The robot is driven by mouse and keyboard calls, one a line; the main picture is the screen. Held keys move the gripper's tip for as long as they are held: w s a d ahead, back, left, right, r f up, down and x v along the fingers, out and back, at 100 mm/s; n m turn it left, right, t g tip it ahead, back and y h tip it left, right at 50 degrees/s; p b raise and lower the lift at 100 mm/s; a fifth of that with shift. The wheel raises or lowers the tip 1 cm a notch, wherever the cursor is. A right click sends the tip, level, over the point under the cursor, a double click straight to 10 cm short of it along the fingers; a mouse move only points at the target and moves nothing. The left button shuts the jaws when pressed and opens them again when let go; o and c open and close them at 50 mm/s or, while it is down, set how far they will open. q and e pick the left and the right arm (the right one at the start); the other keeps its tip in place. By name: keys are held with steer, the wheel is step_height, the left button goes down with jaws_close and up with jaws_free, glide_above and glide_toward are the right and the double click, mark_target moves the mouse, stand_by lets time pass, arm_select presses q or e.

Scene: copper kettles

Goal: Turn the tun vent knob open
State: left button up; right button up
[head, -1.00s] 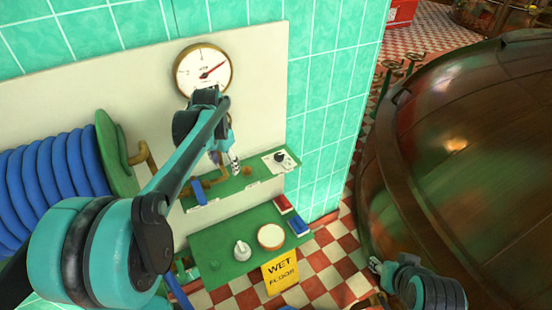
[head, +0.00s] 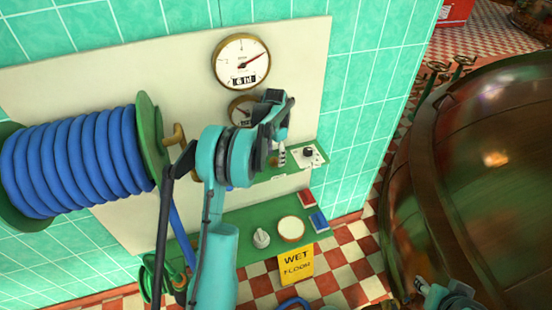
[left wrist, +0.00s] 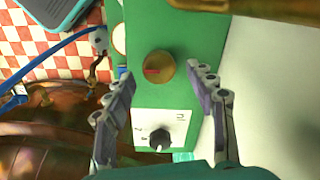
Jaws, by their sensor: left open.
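A brass round knob with a red mark (left wrist: 158,70) sits on the green shelf in the left wrist view. A black knob (left wrist: 160,140) stands on a white marked plate beside it; it also shows in the head view (head: 308,152). I cannot tell from lettering which is the tun vent knob. My left gripper (left wrist: 160,75) is open, its fingers on either side of the brass knob in the picture, with nothing held. Whether it touches is unclear. In the head view, the left gripper (head: 281,153) is over the upper shelf, partly covering it. My right gripper (head: 424,287) is at the bottom right edge, partly cut off.
A gauge (head: 241,62) hangs on the pale panel above a second, partly hidden gauge (head: 240,110). A blue hose reel (head: 80,165) is at left. A lower green shelf (head: 225,221) holds a white knob (head: 261,238). A copper kettle (head: 490,180) fills the right.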

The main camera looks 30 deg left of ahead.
arm_select(q)
steer(key=shift+f, duration=0.55)
steer(key=c, duration=1.2)
steer(key=shift+o, duration=0.2)
steer(key=shift+n, duration=0.3)
steer(key=n, duration=0.5)
steer(key=shift+a+b, duration=0.1)
steer(key=shift+b, duration=0.25)
steer(key=n, duration=0.6)
steer(key=shift+s, duration=0.1)
steer(key=shift+n, duration=0.3)
